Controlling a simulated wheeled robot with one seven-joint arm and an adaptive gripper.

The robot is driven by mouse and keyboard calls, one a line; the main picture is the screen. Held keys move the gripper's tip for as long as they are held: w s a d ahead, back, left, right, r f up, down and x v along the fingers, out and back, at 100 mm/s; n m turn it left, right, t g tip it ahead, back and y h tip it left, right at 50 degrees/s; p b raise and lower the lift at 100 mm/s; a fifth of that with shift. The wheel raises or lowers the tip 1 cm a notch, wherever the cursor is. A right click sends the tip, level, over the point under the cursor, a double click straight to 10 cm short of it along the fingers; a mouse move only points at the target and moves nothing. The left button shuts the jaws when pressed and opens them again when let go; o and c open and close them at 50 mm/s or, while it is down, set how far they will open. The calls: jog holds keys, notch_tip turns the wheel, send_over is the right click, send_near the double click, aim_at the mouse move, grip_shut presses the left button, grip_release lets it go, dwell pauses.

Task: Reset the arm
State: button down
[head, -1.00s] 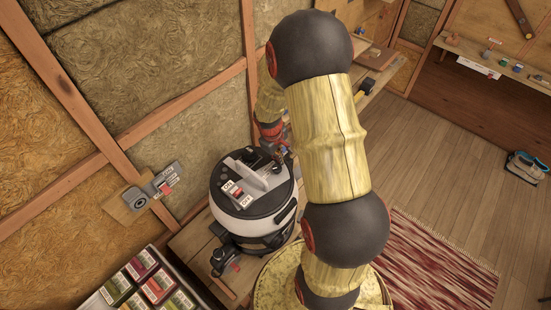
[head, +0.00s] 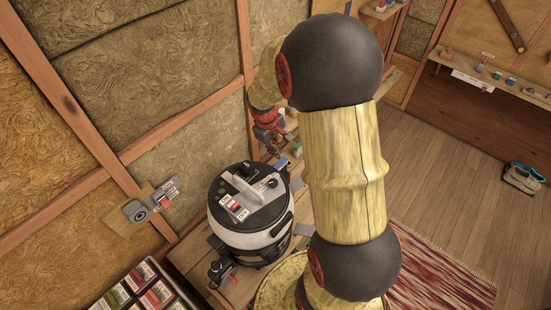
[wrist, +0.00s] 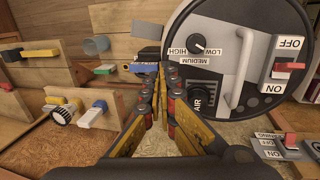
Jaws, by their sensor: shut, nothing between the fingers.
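My arm rises through the middle of the head view and bends over toward the wall. My gripper (head: 277,148) hangs at its far end, small and partly hidden by the arm, just beyond the round black-and-white machine (head: 250,212). In the wrist view the two yellow fingers of my gripper (wrist: 160,92) are together with nothing between them. The machine's lid (wrist: 225,25) fills the upper right there, with a speed knob, an air knob, a handle and a red ON/OFF switch. The fingers appear to the left of the lid and apart from it.
A wall switch (head: 152,205) is on the left beam. A tray of packets (head: 148,290) lies at lower left. The wrist view shows wooden blocks with coloured levers (wrist: 75,108) on the left. A striped rug (head: 435,270) and open wooden floor lie to the right.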

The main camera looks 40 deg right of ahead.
jog(key=shift+r, duration=0.6)
jog(key=s+a+r+t+y+b, duration=0.1)
jog(key=s+a+r+t+b, duration=0.1)
jog(key=s+a+b, duration=0.5)
jog(key=s+a+r+m+t+y+b, duration=0.1)
jog(key=s+a+r+t+b, duration=0.2)
jog(key=s+a+b, duration=0.5)
jog(key=s+a+r, duration=0.1)
jog(key=a, duration=0.8)
jog(key=shift+r+m, duration=0.15)
jog(key=shift+m, duration=0.15)
jog(key=shift+s+a, duration=0.1)
jog(key=shift+s, duration=0.05)
